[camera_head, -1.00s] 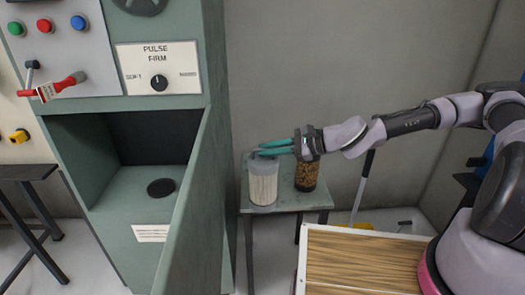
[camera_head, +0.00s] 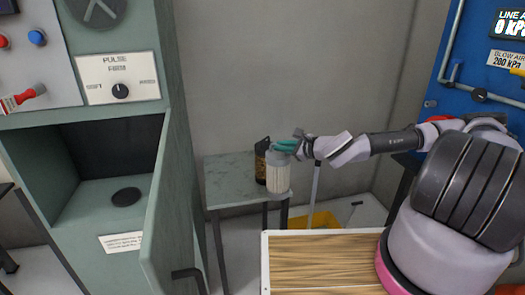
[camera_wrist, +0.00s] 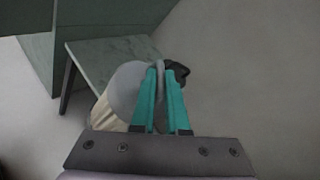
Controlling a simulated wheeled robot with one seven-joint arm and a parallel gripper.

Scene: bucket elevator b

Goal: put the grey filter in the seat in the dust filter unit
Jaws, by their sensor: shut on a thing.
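The grey filter (camera_head: 278,173) is a pale pleated cylinder with a grey cap. My gripper (camera_head: 284,146), with teal fingers, is shut on the filter's top and holds it upright at the right edge of the small table. In the wrist view, the teal fingers (camera_wrist: 162,100) are closed on a grey handle on the filter's cap (camera_wrist: 128,82). The dust filter unit (camera_head: 110,215) is the green cabinet on the left, its door (camera_head: 165,205) standing open. The seat (camera_head: 126,196) is a dark round spot on the floor of its compartment.
A dark jar (camera_head: 262,160) with brown contents stands on the small table (camera_head: 228,180), behind the filter. A wooden-topped box (camera_head: 325,262) is in front. The open door stands between the table and compartment. A blue panel (camera_head: 465,80) is on the right.

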